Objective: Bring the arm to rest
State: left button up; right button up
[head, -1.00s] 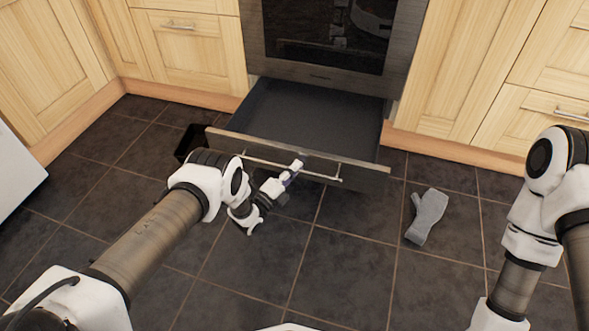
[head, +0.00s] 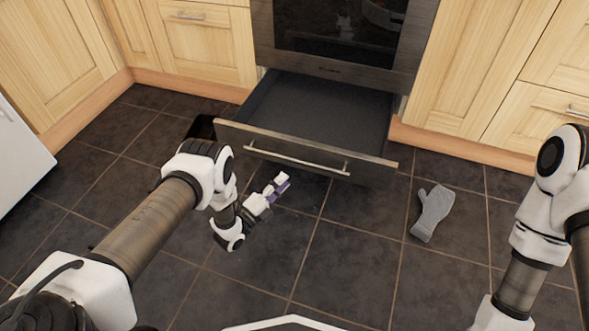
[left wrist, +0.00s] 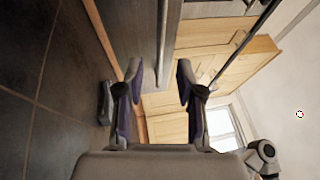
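My left gripper (head: 277,186) is in front of the open oven drawer (head: 262,135), below and apart from its bar handle (head: 295,160). In the left wrist view the two fingers of this gripper (left wrist: 159,78) are spread, with nothing between them. My left arm reaches in from the left, over the floor. My right arm stands bent at the right edge of the head view, and its gripper is out of the picture. The drawer is pulled out and its visible inside looks empty.
A grey oven mitt (head: 432,212) lies on the dark tiled floor right of the drawer. A dark box (head: 203,127) is partly hidden at the drawer's left. Wooden cabinets (head: 205,45) flank the oven (head: 340,40). A white appliance (head: 18,160) stands far left. The front floor is clear.

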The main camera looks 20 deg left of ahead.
pick_arm(q)
jog(key=v, duration=0.2)
jog(key=shift+s+a, duration=0.1)
jog(key=shift+s, duration=0.15)
